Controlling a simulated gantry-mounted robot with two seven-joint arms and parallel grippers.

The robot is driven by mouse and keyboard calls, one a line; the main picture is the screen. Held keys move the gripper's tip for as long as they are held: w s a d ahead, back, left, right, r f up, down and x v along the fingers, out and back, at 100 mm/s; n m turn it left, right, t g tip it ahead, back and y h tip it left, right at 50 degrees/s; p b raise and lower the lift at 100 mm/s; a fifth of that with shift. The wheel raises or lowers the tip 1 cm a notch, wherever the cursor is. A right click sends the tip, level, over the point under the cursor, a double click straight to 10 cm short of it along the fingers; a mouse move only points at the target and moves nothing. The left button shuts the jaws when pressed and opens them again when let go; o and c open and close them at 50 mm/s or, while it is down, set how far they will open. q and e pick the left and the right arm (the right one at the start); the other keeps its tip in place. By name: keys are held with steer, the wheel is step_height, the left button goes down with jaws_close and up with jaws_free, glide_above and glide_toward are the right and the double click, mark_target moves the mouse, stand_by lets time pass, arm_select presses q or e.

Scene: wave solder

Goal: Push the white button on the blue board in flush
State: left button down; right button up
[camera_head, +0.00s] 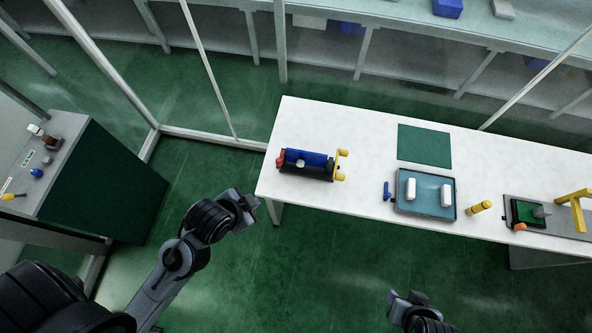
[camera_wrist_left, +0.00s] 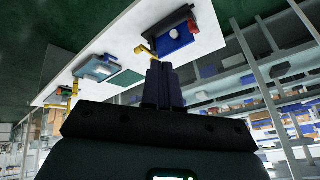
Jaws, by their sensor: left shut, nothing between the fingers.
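The blue board (camera_head: 318,158) sits in a dark fixture with red and yellow parts at the left end of the white table. The white button (camera_head: 300,163) shows as a small pale spot on it. In the left wrist view, the blue board (camera_wrist_left: 183,43) and white button (camera_wrist_left: 175,36) lie beyond the fingers. My left gripper (camera_head: 249,202) is off the table's left front corner, apart from the board. Its fingers (camera_wrist_left: 161,68) are shut and empty. My right gripper (camera_head: 408,299) is in front of the table, low in the head view; its finger opening is unclear.
To the right on the table (camera_head: 350,207) are a green mat (camera_head: 424,146), a blue-grey tray (camera_head: 425,207) with two white blocks, a yellow cylinder (camera_head: 480,207) and a yellow-framed fixture (camera_head: 575,200). A side bench (camera_head: 35,180) stands at left. Green floor is clear between them.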

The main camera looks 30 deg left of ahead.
mark_target(300, 164)
arm_select(q)
steer(key=w+f+m+t+y+b, duration=0.1)
steer(key=w+f+m+t+b, duration=0.65)
steer(key=w+m+b, duration=0.35)
step_height(300, 164, down, 25)
steer(key=w+d+n+t+y+b, duration=0.2)
steer(key=t+y+b, duration=0.15)
steer(key=b, duration=2.55)
steer(key=shift+h, duration=0.25)
steer(key=w+a+b, duration=0.1)
steer(key=w, duration=0.3)
steer(key=w+b, duration=0.1)
steer(key=w, duration=0.3)
steer(key=w+a+b, duration=0.1)
steer(key=w, duration=0.3)
steer(key=shift+w+a, duration=0.25)
steer(key=shift+a, duration=0.1)
